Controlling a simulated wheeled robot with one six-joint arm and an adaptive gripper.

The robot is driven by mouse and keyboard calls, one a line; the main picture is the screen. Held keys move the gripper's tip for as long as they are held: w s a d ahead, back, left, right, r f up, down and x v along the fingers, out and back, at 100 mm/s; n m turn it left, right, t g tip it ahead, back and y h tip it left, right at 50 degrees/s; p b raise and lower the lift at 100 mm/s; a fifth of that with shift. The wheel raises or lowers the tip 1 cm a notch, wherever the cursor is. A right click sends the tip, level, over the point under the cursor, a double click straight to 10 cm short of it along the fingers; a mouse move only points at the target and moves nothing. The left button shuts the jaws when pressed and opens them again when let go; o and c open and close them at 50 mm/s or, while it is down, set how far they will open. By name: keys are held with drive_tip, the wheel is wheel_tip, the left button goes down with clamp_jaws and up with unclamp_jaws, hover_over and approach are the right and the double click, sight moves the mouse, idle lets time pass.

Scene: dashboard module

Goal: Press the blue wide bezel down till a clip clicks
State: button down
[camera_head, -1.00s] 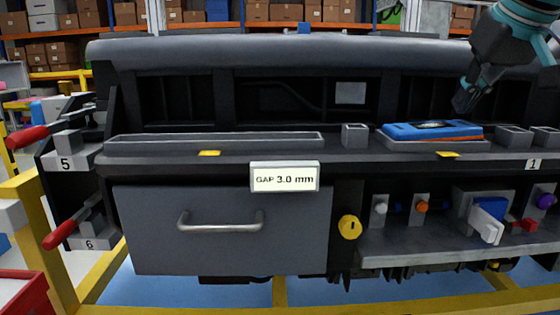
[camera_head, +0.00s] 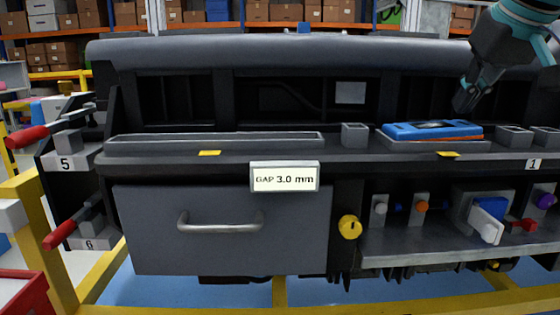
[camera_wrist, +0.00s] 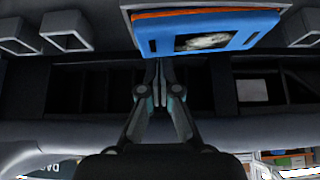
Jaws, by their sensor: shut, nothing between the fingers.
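The blue wide bezel (camera_head: 432,130) lies over a grey tray-like seat (camera_head: 440,146) on the dashboard ledge, right of centre. An orange layer shows along its front right edge, and a dark opening is in its middle. In the wrist view the bezel (camera_wrist: 212,32) is at the top, with the orange layer above it. My gripper (camera_head: 463,106) is above and behind the bezel's right part in the head view. In the wrist view my gripper (camera_wrist: 159,68) has its fingers together, empty, with tips close to the bezel's edge. I cannot tell whether they touch it.
A display (camera_head: 284,177) on the ledge front reads "GAP 3.0 mm". A long empty slot (camera_head: 215,143) and a small grey box (camera_head: 354,135) lie left of the bezel; small grey sockets (camera_head: 514,138) lie right. The dashboard's padded top (camera_head: 270,50) runs behind.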

drive_tip(key=shift+f+b, duration=0.6)
drive_tip(key=shift+f, duration=0.65)
idle(1.8)
idle(0.4)
wheel_tip(320, 180, up, 3)
drive_tip(key=p, duration=0.3)
drive_tip(key=shift+r, duration=0.2)
drive_tip(key=shift+r+p, duration=0.4)
drive_tip(key=shift+r, duration=2)
